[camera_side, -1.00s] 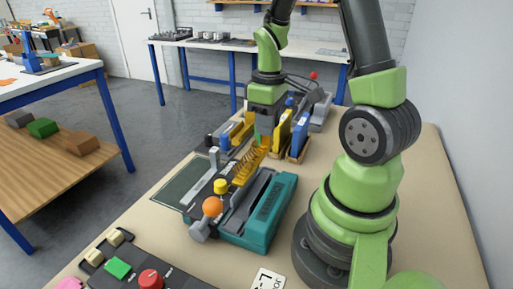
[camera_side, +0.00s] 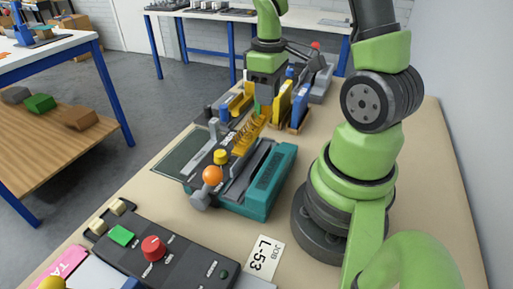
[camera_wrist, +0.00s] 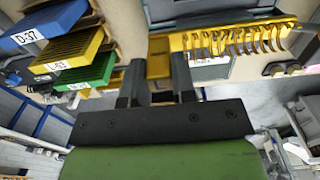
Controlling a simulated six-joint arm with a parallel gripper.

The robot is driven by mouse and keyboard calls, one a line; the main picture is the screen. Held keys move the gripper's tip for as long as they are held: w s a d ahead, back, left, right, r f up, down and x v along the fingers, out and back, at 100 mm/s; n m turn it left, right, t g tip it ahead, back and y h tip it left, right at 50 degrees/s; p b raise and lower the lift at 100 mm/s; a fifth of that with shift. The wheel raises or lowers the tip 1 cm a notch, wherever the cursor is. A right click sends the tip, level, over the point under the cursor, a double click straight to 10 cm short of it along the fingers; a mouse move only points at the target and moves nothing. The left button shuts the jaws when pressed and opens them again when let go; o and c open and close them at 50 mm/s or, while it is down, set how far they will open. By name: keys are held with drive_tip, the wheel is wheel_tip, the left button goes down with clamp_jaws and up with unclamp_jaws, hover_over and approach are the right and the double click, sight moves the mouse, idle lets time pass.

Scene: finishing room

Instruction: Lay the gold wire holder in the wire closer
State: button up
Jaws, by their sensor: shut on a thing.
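The gold wire holder (camera_side: 247,135) is gripped at its far end by my gripper (camera_side: 262,110), which is shut on it. In the side view the holder slants down toward the wire closer (camera_side: 282,168), a teal and grey machine with an orange knob (camera_side: 212,174). The holder appears over or beside the closer's far left part; I cannot tell whether they touch. In the wrist view my gripper (camera_wrist: 158,78) grips the holder's plain end, and its curved wire loops (camera_wrist: 235,40) extend right. The closer's edge (camera_wrist: 212,10) shows behind.
Blue (camera_wrist: 45,28), yellow (camera_wrist: 68,55) and green (camera_wrist: 90,75) labelled pieces stand near my gripper in the wrist view. A black control box with a red knob (camera_side: 153,248) and a job card (camera_side: 263,257) lie at the front. Bench right of the closer is partly clear.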

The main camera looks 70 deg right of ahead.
sight(267, 113)
drive_tip(key=shift+f, duration=3.6)
drive_tip(key=shift+f, duration=0.6)
drive_tip(key=o, duration=0.7)
drive_tip(key=shift+c, duration=0.2)
drive_tip(key=shift+r, duration=5.45)
